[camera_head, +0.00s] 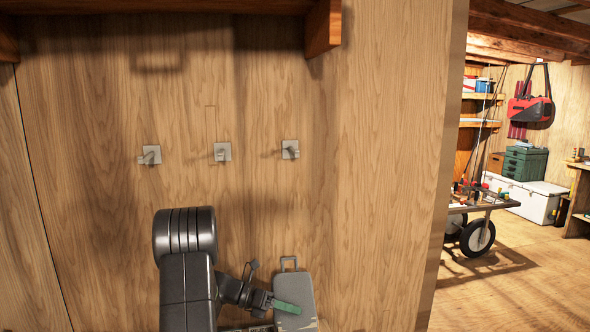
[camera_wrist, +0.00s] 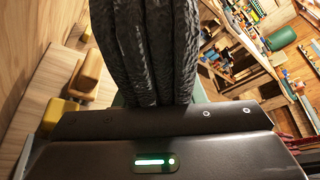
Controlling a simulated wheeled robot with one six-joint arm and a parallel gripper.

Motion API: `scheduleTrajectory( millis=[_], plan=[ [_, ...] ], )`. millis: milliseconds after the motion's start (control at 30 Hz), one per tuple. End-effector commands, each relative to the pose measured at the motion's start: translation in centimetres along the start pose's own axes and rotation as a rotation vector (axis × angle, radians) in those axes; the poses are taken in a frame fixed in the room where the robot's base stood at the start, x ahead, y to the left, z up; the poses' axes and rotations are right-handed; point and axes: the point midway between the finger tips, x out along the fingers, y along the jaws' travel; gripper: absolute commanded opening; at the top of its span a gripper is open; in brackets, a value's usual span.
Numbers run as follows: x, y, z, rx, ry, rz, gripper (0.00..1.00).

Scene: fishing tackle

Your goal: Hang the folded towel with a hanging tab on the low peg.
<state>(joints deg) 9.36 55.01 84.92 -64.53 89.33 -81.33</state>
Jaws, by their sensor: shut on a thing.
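The folded towel (camera_head: 300,284) is grey and hangs upright in front of the wooden wall, at the bottom of the head view. Its hanging tab (camera_head: 289,260) is a small loop standing up from its top edge. My gripper (camera_head: 287,306) is shut on the towel, with a green finger lying across its face. In the wrist view the towel's dark, thick folds (camera_wrist: 145,50) rise from the jaws; the tab is not seen there. Three pegs on square plates, left (camera_head: 151,155), middle (camera_head: 222,152) and right (camera_head: 290,149), are on the wall above the towel. They look nearly level.
A wooden shelf (camera_head: 160,6) with a bracket (camera_head: 323,27) is above the pegs. The wall ends at a corner (camera_head: 445,170) on the right. Beyond it are a wheeled cart (camera_head: 485,203) and a white chest (camera_head: 535,200). The wall between pegs and towel is clear.

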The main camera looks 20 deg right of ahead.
Motion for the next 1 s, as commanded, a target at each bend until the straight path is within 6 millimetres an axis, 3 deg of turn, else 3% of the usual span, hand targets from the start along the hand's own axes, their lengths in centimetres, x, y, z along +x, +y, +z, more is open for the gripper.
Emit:
scheduleTrajectory(
  millis=[433,567,767,1000],
  plan=[
    [0.0,0.0,0.0,0.001,-0.001,0.000,0.04],
    [-0.2,-0.9,0.9,0.013,-0.003,0.011,0.04],
    [-1.3,-5.3,4.8,0.079,-0.019,0.081,0.04],
    [-2.8,-12.7,10.3,0.190,-0.050,0.197,0.04]
  ],
)
